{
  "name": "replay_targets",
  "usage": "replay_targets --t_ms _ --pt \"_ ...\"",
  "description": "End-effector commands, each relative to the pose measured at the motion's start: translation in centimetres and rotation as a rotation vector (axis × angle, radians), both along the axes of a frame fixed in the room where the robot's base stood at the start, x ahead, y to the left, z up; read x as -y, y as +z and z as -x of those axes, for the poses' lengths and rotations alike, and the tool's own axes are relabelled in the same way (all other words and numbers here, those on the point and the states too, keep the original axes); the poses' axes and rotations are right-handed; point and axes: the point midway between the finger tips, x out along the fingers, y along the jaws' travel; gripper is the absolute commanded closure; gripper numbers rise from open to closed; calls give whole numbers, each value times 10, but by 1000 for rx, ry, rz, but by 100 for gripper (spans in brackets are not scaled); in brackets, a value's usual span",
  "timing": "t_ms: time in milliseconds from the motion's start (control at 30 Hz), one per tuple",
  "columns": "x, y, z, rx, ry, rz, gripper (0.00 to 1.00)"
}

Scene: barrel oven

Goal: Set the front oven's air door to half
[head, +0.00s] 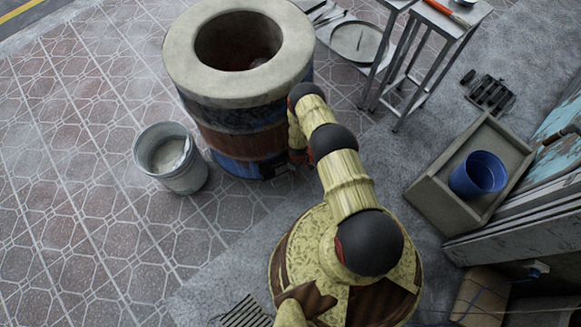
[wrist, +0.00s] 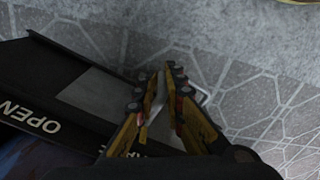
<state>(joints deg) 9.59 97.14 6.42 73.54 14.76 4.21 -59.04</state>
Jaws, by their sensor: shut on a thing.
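The barrel oven (head: 238,135) stands on the tiles, with a thick pale rim around its open top and blue and brown bands. In the wrist view its air door shows as a grey metal plate (wrist: 92,95) in a black frame (wrist: 40,75). White lettering "OPEN" reads at the left; a second word near the fingers is mostly covered. My gripper (wrist: 157,90) is shut on the air door's handle, a thin metal piece (wrist: 205,97) showing beside the fingers. In the head view my arm reaches the oven's lower right side, where my arm hides the door.
A white bucket (head: 172,158) stands left of the oven. A metal table (head: 445,22) is behind to the right. A tray (head: 430,195) with a blue pot (head: 478,174) lies at the right. Tiles at the left are clear.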

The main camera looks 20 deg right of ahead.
Motion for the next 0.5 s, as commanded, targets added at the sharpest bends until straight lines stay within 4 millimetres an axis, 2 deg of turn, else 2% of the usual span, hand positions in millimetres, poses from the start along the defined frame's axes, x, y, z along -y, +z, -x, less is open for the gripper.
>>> replay_targets --t_ms 233,500 --pt "9 2 12 4 0 2 100" --pt "10 0 14 3 2 2 100"
